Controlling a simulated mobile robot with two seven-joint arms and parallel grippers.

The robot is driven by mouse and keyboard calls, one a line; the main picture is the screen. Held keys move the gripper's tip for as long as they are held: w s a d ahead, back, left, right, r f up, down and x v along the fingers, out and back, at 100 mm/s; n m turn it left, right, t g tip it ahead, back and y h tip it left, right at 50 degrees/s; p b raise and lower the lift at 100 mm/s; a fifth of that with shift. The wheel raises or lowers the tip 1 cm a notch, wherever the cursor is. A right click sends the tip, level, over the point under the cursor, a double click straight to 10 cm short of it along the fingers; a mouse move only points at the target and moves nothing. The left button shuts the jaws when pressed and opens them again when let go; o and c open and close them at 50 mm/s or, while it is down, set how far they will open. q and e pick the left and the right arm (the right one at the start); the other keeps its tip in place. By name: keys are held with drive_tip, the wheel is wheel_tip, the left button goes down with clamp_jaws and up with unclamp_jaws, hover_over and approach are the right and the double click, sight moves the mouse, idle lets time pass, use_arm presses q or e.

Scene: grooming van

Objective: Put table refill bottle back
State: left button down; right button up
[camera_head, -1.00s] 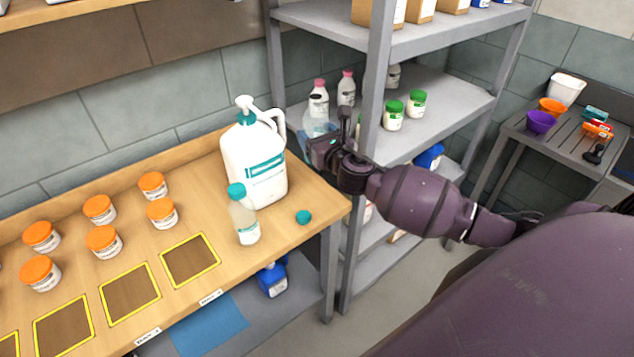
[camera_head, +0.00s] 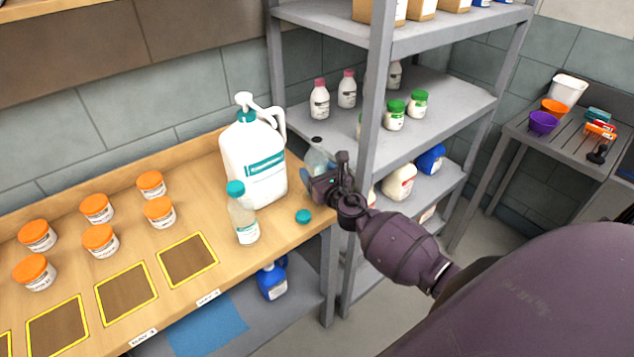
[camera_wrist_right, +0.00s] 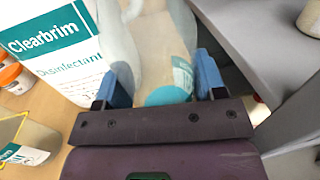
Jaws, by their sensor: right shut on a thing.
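My right gripper (camera_head: 325,180) is shut on a clear bottle (camera_head: 317,158), beside the right end of the wooden table, close to the shelf post. In the right wrist view, the clear bottle (camera_wrist_right: 150,45) sits between the blue finger pads, with part of a teal label showing. Its top looks dark and uncapped. I cannot tell whether its base touches the table. A second clear bottle with a teal cap (camera_head: 243,215) stands on the table (camera_head: 285,232). A loose teal cap (camera_head: 303,217) lies to its right. My left gripper is not in view.
A large white disinfectant jug (camera_head: 255,165) stands just left of the held bottle. Several orange-lidded jars (camera_head: 97,209) and yellow-outlined squares (camera_head: 188,260) are farther left. A grey shelf unit (camera_head: 440,105) with bottles stands right of the table.

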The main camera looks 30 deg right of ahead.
drive_tip(key=shift+f+b, duration=0.65)
drive_tip(key=shift+f, duration=0.5)
drive_tip(key=shift+f, duration=0.15)
drive_tip(key=o, duration=1)
